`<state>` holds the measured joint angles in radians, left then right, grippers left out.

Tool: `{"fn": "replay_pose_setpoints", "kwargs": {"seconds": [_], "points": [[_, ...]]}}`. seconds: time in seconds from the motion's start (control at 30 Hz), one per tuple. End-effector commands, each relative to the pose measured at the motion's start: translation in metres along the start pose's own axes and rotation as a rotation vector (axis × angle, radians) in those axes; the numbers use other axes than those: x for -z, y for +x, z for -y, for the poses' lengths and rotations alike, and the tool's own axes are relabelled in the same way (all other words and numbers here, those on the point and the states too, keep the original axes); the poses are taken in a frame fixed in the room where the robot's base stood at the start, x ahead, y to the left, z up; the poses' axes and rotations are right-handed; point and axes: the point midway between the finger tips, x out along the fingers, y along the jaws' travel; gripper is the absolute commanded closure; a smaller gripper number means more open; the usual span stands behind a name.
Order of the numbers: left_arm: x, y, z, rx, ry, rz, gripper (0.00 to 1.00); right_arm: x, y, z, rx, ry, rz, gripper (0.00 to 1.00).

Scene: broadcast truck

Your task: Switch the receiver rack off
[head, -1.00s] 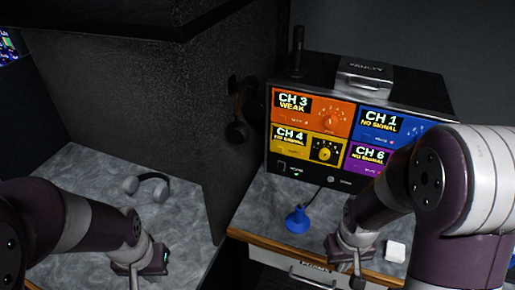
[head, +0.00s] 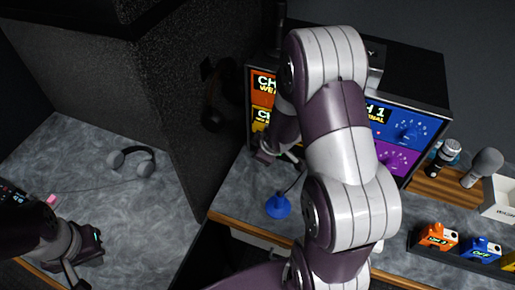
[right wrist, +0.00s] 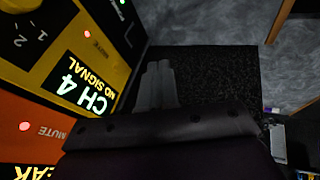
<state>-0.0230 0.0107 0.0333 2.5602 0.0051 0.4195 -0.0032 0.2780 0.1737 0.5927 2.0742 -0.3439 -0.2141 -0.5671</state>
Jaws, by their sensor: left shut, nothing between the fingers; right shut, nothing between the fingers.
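The receiver rack (head: 425,85) stands on the right counter, with bright channel panels on its front. In the head view my right arm crosses the front and hides its middle and lower left, including the switch area. In the right wrist view the yellow CH 4 panel (right wrist: 75,80) is close, and a green light (right wrist: 123,2) glows on the dark strip at the top edge. My right gripper (right wrist: 160,68) is shut and empty, beside the rack's lower left front. My left gripper (head: 98,236) is shut and empty over the left counter.
Grey headphones (head: 132,161) lie on the left counter. A blue stand (head: 278,206) with a cable is near the right counter's front edge. Microphones (head: 485,165), a white box (head: 500,198) and coloured blocks (head: 437,237) are at right. A dark partition (head: 150,110) separates the counters.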

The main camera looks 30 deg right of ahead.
Motion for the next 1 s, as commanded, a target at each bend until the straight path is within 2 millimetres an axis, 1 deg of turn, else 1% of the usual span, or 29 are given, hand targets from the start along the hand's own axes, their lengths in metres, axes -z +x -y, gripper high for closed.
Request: {"fn": "replay_pose_setpoints", "kwargs": {"seconds": [0.17, 0.27, 0.37, 0.73, 0.8, 1.0], "points": [[0.0, 0.0, 0.0, 0.0, 0.0, 0.0, 1.0, 0.0, 0.001, 0.0, 0.001, 0.002, 0.001, 1.0], [0.0, 0.0, 0.0, 0.0, 0.0, 0.0, 1.0, -0.001, 0.008, 0.001, 0.002, 0.003, 0.002, 1.0], [0.0, 0.001, 0.0, 0.0, 0.0, 0.0, 1.0, -0.001, 0.023, 0.001, 0.004, 0.003, 0.003, 1.0], [0.001, -0.011, 0.0, 0.0, 0.0, 0.0, 1.0, -0.001, 0.101, 0.001, 0.004, 0.003, 0.004, 1.0], [0.002, -0.018, 0.0, 0.0, 0.0, 0.0, 1.0, -0.002, 0.107, -0.01, 0.001, 0.006, 0.003, 1.0], [0.003, -0.025, 0.0, 0.0, 0.0, 0.0, 1.0, -0.006, 0.124, -0.024, 0.001, 0.004, 0.002, 1.0]]}}
